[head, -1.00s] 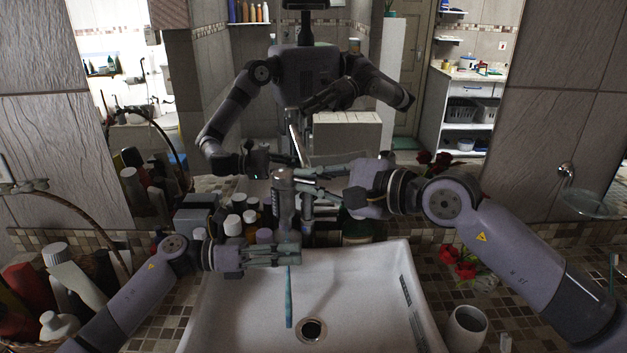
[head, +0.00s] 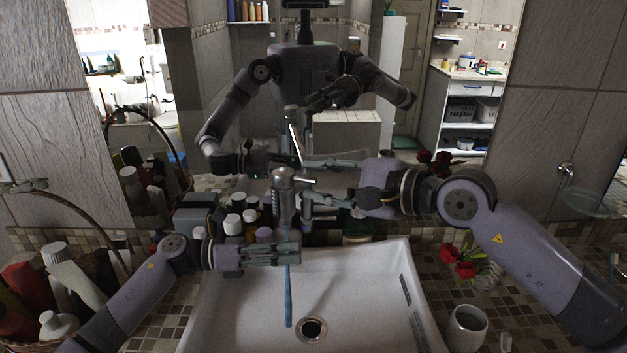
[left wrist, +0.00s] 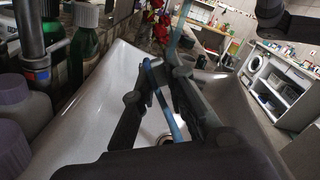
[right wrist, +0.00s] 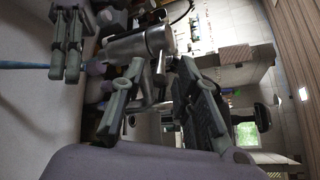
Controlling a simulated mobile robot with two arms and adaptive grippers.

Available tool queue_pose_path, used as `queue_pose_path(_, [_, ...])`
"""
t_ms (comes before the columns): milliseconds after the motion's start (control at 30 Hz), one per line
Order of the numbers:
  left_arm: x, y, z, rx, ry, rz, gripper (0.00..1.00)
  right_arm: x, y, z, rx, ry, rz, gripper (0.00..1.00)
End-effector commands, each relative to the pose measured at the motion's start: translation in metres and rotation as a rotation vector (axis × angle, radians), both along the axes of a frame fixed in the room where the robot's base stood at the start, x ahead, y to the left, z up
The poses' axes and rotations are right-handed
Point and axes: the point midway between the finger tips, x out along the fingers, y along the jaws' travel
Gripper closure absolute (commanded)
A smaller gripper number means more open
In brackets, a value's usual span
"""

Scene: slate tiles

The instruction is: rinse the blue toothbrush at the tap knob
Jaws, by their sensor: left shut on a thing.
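The blue toothbrush (head: 288,305) hangs upright, lower end over the basin near the drain. My left gripper (head: 287,250) is shut on it in front of the tap; it also shows between the fingers in the left wrist view (left wrist: 160,98). The metal tap with its knob (head: 284,174) stands at the basin's back edge, above and behind my left gripper; it also shows in the right wrist view (right wrist: 158,38). My right gripper (head: 308,200) is just right of the tap. Its fingers are apart in the right wrist view, near the tap; contact cannot be told.
The white basin (head: 230,310) has a dark drain (head: 311,329). Several bottles (head: 233,224) crowd behind its left back edge. A basket of bottles (head: 60,290) stands at left. A white cup (head: 466,330) and red flowers (head: 462,262) are at right. A mirror fills the back.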

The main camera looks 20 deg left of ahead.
Motion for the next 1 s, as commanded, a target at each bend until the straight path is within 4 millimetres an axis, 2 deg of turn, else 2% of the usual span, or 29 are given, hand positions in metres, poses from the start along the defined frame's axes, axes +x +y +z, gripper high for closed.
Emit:
queue_pose_path(200, [0.000,0.000,0.000,0.000,0.000,0.000,1.00,-0.008,-0.048,0.009,-0.002,-0.002,-0.004,0.71])
queue_pose_path(433, [0.000,0.000,0.000,0.000,0.000,0.000,1.00,-0.015,-0.085,0.018,-0.002,0.000,-0.002,0.71])
queue_pose_path(633, [0.000,0.000,0.000,0.000,0.000,0.000,1.00,-0.018,-0.097,0.021,-0.002,0.000,0.000,0.71])
queue_pose_path(1000, [0.000,0.000,0.000,0.000,0.000,0.000,1.00,-0.018,-0.097,0.021,-0.002,0.000,0.000,0.71])
